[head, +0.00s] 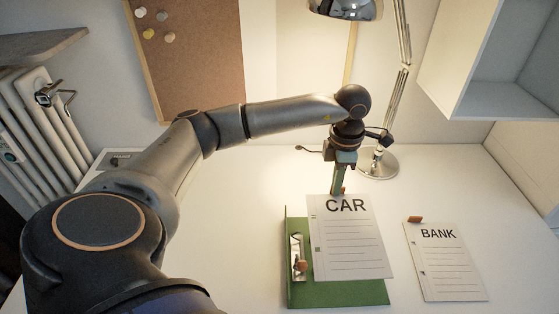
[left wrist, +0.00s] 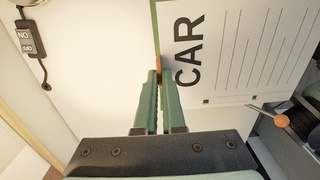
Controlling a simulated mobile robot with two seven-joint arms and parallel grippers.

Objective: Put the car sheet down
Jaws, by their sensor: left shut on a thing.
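The car sheet (head: 350,240) is a white page headed CAR with ruled lines. In the head view it is over a green clipboard or binder (head: 340,293) with a metal clip (head: 297,257) at its left. My left gripper (head: 338,190) comes down from above and is shut at the sheet's top edge. In the left wrist view the gripper (left wrist: 157,75) has its fingers close together beside the car sheet (left wrist: 235,50), with a small brown tab (left wrist: 158,62) at their tips. I cannot tell whether the sheet touches the green surface. My right gripper is not in view.
A bank sheet (head: 446,262) with a brown tab (head: 415,219) lies on the white desk (head: 240,190) to the right. A desk lamp base (head: 378,163) stands behind my gripper. A white shelf box (head: 490,60) hangs at upper right. The desk left of the green binder is clear.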

